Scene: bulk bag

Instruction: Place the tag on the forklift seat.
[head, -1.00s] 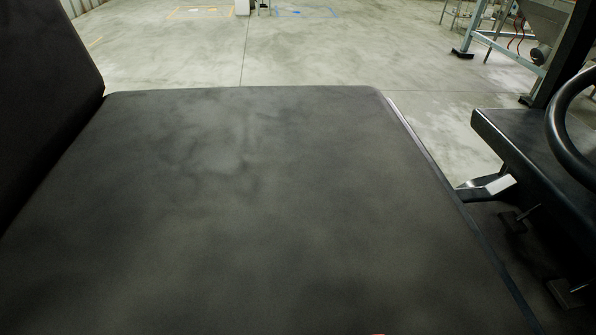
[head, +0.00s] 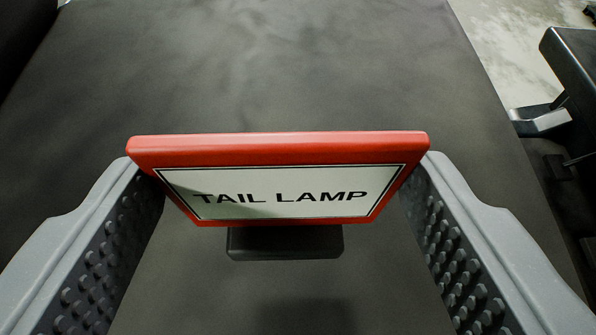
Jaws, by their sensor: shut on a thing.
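The tag (head: 280,193) is a red-framed plate with a white face reading "TAIL LAMP" and a dark block below it. My gripper (head: 280,185) is shut on the tag, one grey studded finger at each side edge. The tag is over the dark forklift seat (head: 290,75), which fills most of the view. A soft shadow lies on the seat below the tag. I cannot tell whether the tag's dark base touches the seat.
A dark backrest (head: 22,35) rises at the upper left. Pale concrete floor (head: 500,50) shows beyond the seat's right edge. A dark panel (head: 575,65) and a metal pedal (head: 540,121) stand at the right. The seat ahead of the tag is clear.

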